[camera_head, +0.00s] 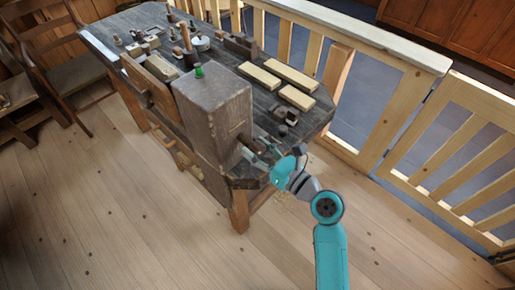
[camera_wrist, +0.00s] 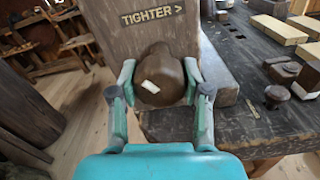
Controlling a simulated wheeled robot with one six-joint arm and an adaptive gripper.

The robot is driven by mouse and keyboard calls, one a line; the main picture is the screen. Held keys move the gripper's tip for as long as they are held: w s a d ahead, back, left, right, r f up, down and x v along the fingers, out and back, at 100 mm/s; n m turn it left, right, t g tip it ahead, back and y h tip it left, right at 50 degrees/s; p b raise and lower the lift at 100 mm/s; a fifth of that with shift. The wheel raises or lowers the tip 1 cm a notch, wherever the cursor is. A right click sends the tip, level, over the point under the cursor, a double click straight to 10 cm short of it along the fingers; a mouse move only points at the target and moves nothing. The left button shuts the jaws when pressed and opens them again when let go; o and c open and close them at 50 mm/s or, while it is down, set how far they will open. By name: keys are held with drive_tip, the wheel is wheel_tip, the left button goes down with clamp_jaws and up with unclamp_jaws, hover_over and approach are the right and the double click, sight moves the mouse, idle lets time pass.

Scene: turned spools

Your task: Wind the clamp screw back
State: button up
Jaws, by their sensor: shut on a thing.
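The clamp screw's round brown wooden knob (camera_wrist: 162,76) sits at the middle of the wrist view, with a pale patch on its face. It stands out from a tall wooden block (camera_wrist: 120,18) lettered "TIGHTER >". My gripper (camera_wrist: 160,88) is shut on the knob, one finger on each side. In the head view the block (camera_head: 212,110) stands at the table's near end. The screw (camera_head: 247,142) shows there as a short dark shaft, and my gripper (camera_head: 268,158) is at its outer end. The screw's length inside the block is hidden.
The dark workbench (camera_head: 262,124) carries pale wooden boards (camera_head: 290,76), a small dark block (camera_head: 286,115) and several tools at its far end. A wooden railing (camera_head: 400,110) runs along the right. A chair (camera_head: 65,70) stands at the left. The near floor is clear.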

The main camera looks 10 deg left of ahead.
drive_tip(key=shift+n, duration=0.4)
drive_tip(key=n, duration=0.4)
drive_tip(key=shift+n, duration=0.4)
drive_tip(key=n, duration=1)
drive_tip(key=shift+n, duration=0.4)
drive_tip(key=n, duration=2.1)
drive_tip(key=shift+f+n, duration=0.1)
drive_tip(key=shift+n, duration=2.5)
